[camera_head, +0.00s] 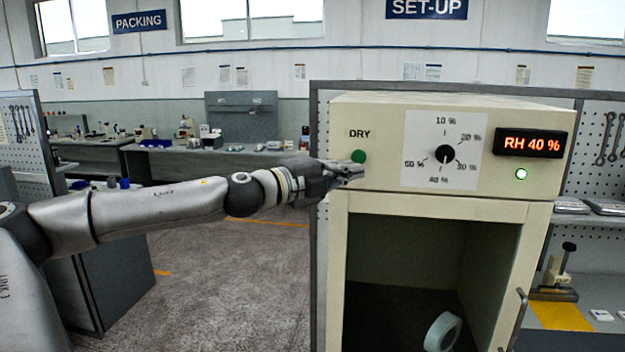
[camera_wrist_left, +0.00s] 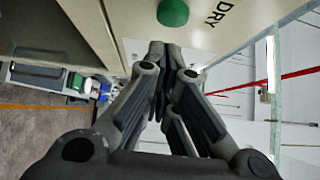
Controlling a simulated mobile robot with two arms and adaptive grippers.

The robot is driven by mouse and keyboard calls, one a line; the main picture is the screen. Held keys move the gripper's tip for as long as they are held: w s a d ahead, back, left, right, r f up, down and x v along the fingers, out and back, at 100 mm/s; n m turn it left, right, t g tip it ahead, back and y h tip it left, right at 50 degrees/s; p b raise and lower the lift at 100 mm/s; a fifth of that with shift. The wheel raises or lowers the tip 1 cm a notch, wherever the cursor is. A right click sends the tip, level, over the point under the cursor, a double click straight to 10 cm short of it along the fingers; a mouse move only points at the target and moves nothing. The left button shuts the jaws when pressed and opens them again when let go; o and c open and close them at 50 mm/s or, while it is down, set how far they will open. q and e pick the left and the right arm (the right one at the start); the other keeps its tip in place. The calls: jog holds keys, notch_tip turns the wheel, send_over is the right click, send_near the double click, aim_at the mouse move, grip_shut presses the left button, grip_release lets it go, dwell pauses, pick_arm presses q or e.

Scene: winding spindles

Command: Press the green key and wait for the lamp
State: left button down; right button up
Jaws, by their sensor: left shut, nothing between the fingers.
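The green key (camera_head: 358,156) sits on the cream cabinet front (camera_head: 375,180), under the word DRY. The left gripper (camera_head: 357,172) is shut and empty, its tips just below the key in the head view. In the left wrist view the key (camera_wrist_left: 173,13) stands out from the panel just beyond the closed fingertips (camera_wrist_left: 157,45); whether they touch it I cannot tell. The lamp (camera_head: 521,174) on the right of the panel glows pale green-white. Above it the display (camera_head: 531,143) reads RH 40 %. The right gripper is not in view.
A dial (camera_head: 445,153) with percent marks sits mid-panel; its pointer direction is unclear. The cabinet chamber below is open, with a white spool (camera_head: 442,332) inside and a door handle (camera_head: 514,318) at right. Benches (camera_head: 200,150) stand behind; floor at left of the cabinet is clear.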

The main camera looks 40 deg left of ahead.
pick_arm(q)
jog(key=b+v, duration=0.5)
jog(key=v, duration=0.4)
jog(key=shift+d+r+b, duration=0.15)
jog(key=shift+d+b, duration=0.15)
jog(key=shift+d, duration=0.15)
dwell(0.8)
